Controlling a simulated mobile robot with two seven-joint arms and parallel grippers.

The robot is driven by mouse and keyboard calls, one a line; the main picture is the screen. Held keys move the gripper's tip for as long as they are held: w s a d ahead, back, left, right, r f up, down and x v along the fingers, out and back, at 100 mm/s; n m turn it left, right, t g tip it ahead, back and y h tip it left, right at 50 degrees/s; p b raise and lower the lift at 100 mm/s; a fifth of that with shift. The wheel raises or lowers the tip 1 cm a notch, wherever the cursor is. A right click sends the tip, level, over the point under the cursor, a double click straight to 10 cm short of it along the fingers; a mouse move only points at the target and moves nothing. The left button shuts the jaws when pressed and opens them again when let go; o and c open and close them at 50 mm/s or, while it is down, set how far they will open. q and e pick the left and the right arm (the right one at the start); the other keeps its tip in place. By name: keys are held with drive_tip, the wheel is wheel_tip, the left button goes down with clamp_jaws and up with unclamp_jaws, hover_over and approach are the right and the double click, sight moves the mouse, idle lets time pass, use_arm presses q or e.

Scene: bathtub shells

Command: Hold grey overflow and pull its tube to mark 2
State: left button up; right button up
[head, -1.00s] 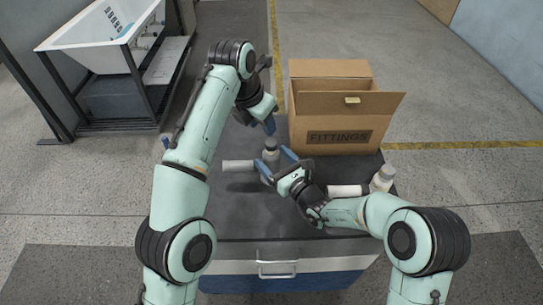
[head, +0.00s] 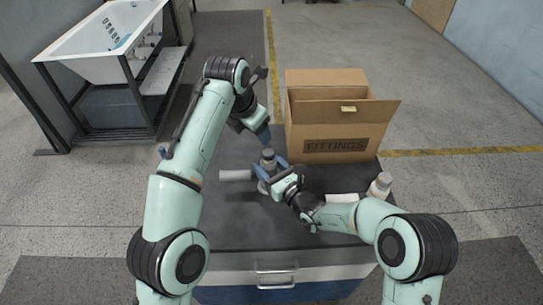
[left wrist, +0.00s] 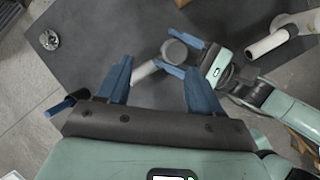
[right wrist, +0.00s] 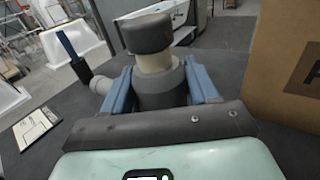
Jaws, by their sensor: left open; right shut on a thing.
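The grey overflow (head: 267,163) stands upright on the dark worktop. In the right wrist view it shows a dark cap (right wrist: 147,33), a cream tube (right wrist: 154,61) and a grey body (right wrist: 160,87). My right gripper (head: 272,172) is shut on the grey body, one blue finger on each side. A pale pipe (head: 236,175) lies level to the left of the body; I cannot tell whether it joins it. My left gripper (left wrist: 157,78) is open and empty, above and beyond the overflow in the head view. No mark on the tube is readable.
A FITTINGS box (head: 336,145) stands at the back right. A white fitting (head: 379,186) with a level pipe (head: 342,198) is at the right, beside my right arm. A round metal part (left wrist: 48,40) and a card (right wrist: 36,126) lie on the worktop. A bathtub (head: 105,40) stands far left.

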use_arm(q)
drive_tip(key=w+a+f+m+t, duration=0.5)
drive_tip(key=w+a+m+t, duration=0.65)
drive_tip(key=m, duration=0.75)
drive_tip(key=s+d+f+m+g+h, duration=0.2)
drive_tip(key=s+d+m+g+h, duration=0.15)
drive_tip(key=s+m+h, duration=0.55)
drive_tip(key=s+d+f+m+g+h, duration=0.2)
drive_tip(key=s+d+f+m+h, duration=0.15)
drive_tip(key=s+m, duration=0.55)
drive_tip(key=shift+m+h, duration=0.25)
drive_tip(key=shift+m, duration=0.55)
drive_tip(key=x, duration=0.4)
drive_tip(key=w+x, duration=0.1)
drive_tip(key=x, duration=0.3)
drive_tip(key=a+x, duration=0.1)
drive_tip(key=x, duration=0.4)
drive_tip(key=shift+w+r, duration=0.25)
drive_tip(key=shift+r, duration=0.05)
